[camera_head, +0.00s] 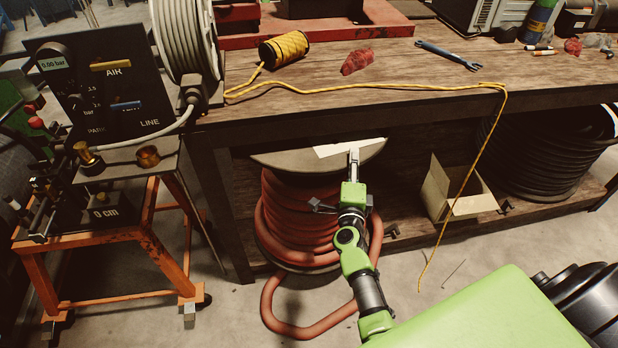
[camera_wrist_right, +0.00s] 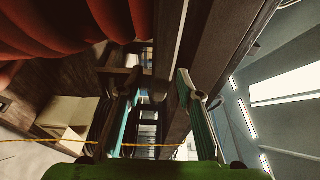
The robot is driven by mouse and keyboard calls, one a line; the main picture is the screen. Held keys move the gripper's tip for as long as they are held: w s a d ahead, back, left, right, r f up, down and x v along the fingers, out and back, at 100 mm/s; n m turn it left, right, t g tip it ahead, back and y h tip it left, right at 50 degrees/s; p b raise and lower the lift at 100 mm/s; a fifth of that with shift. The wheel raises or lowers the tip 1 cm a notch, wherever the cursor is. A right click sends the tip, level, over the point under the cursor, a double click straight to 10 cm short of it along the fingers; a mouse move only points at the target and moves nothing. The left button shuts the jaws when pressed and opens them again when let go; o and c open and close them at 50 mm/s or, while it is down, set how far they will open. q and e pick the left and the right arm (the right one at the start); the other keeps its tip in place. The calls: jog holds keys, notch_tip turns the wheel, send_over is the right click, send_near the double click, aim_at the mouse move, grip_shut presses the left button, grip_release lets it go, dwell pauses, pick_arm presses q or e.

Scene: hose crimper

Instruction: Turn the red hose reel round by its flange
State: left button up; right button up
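The hose reel stands upright under the workbench, wound with red hose (camera_head: 295,215). Its round upper flange (camera_head: 275,160) is grey-brown with a pale patch, and the bench top hides its back. A loose hose loop lies on the floor in front. My right gripper (camera_head: 353,155) reaches up to the front right part of the flange. In the right wrist view its two fingers (camera_wrist_right: 160,78) are spread apart. Red hose (camera_wrist_right: 65,30) fills the upper left there. A thin edge runs down towards the gap; I cannot tell whether the fingers touch the flange. My left gripper is out of view.
The wooden workbench (camera_head: 400,75) overhangs the reel. A bench leg (camera_head: 225,205) and an orange-framed cart (camera_head: 110,235) stand left. An open cardboard box (camera_head: 460,190) sits right on the lower shelf. A yellow cord (camera_head: 470,165) hangs over the bench front.

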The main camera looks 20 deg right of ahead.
jog(key=s+p, duration=0.1)
jog(key=s, duration=0.6)
jog(key=shift+d, duration=0.2)
dwell(0.4)
dwell(0.4)
jog(key=s+a+f+n+g+y, duration=0.1)
jog(key=a+f+n+y, duration=0.3)
jog(key=f, duration=0.4)
jog(key=s+a+f+n+y, duration=0.1)
jog(key=a+f+n, duration=0.45)
jog(key=f, duration=0.25)
jog(key=s+a+f+n+g+y, duration=0.25)
jog(key=s+a+f, duration=0.2)
jog(key=f, duration=0.25)
jog(key=s+a+f+n+g+y, duration=0.1)
jog(key=s+a+f+n+g, duration=0.15)
jog(key=s+f+n, duration=0.4)
jog(key=s+f+n+g, duration=0.2)
jog(key=s+f, duration=0.4)
jog(key=s, duration=0.4)
jog(key=s+f+n+g, duration=0.3)
jog(key=s+f, duration=0.3)
jog(key=s, duration=0.5)
jog(key=s+d+f+n+g, duration=0.1)
jog(key=s+f+n+g, duration=0.2)
jog(key=s+f, duration=0.3)
jog(key=s, duration=0.5)
jog(key=shift+s+y, duration=0.15)
jog(key=shift+y, duration=0.2)
jog(key=shift+c, duration=0.3)
